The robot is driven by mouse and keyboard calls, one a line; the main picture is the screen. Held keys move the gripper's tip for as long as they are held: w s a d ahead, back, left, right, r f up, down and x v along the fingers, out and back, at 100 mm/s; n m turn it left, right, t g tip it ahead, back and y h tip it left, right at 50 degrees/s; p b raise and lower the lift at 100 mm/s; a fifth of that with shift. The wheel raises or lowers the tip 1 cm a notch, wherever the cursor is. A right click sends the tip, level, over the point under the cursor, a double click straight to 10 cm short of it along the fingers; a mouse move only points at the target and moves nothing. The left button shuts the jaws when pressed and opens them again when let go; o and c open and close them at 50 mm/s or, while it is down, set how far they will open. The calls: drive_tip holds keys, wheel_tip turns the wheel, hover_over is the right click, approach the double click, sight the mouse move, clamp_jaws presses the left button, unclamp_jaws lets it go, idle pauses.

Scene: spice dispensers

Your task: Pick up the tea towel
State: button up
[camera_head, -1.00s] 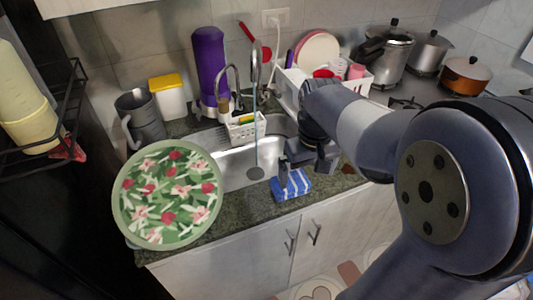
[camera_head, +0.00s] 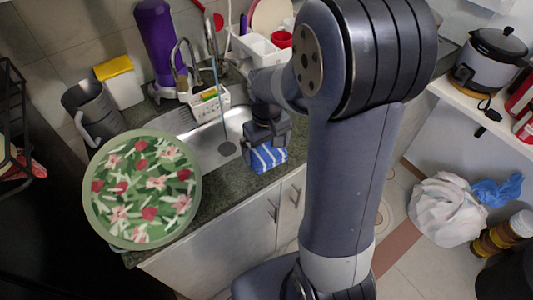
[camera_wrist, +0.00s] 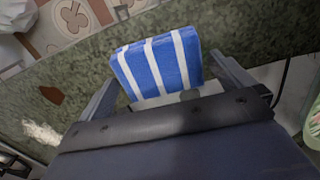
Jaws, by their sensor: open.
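The tea towel (camera_head: 267,158) is a folded blue cloth with white stripes at the front edge of the counter, beside the sink. In the wrist view the towel (camera_wrist: 158,64) stands out between the two fingers of my gripper (camera_wrist: 164,72). The fingers are spread, one to each side of it, with a gap showing on the right. In the head view my gripper (camera_head: 268,138) is just above and behind the towel and hides its upper part. I cannot tell whether either finger touches it.
A round floral tray (camera_head: 142,190) covers the counter further left. A white caddy (camera_head: 210,104) and a dish rack (camera_head: 262,47) stand behind. Cabinet doors (camera_head: 225,235) drop below the counter edge.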

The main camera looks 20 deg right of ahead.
drive_tip(key=shift+f, duration=0.95)
drive_tip(key=c, duration=0.7)
drive_tip(key=shift+r, duration=0.1)
